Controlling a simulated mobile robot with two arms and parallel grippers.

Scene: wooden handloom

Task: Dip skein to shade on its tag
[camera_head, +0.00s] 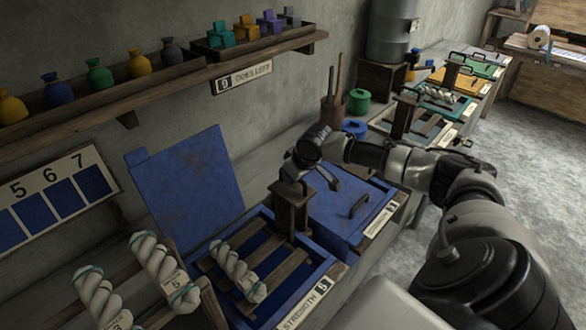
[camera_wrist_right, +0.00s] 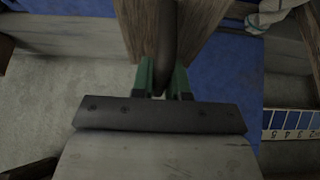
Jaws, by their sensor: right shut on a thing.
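A white twisted skein (camera_head: 237,270) with a small tag lies on a slatted wooden rack (camera_head: 265,250) over the open blue vat (camera_head: 232,303); its tag is too small to read. The vat's label (camera_head: 305,302) reads STRENGTH 5. The blue lid (camera_head: 190,190) stands raised behind. A wooden post (camera_head: 290,208) rises at the vat's right side. My right gripper (camera_wrist_right: 163,85) is shut on a dark handle (camera_wrist_right: 165,45) between wooden pieces in the wrist view. In the head view the arm covers this grip at the post's top. My left gripper is not in view.
Two more tagged skeins (camera_head: 150,262) hang at the lower left. A blue shade card (camera_head: 55,200) numbered 5, 6, 7 is behind them. A closed blue lid (camera_head: 340,215) is right of the post. Dye bags (camera_head: 99,75) and colored blocks line the shelf; other vats recede right.

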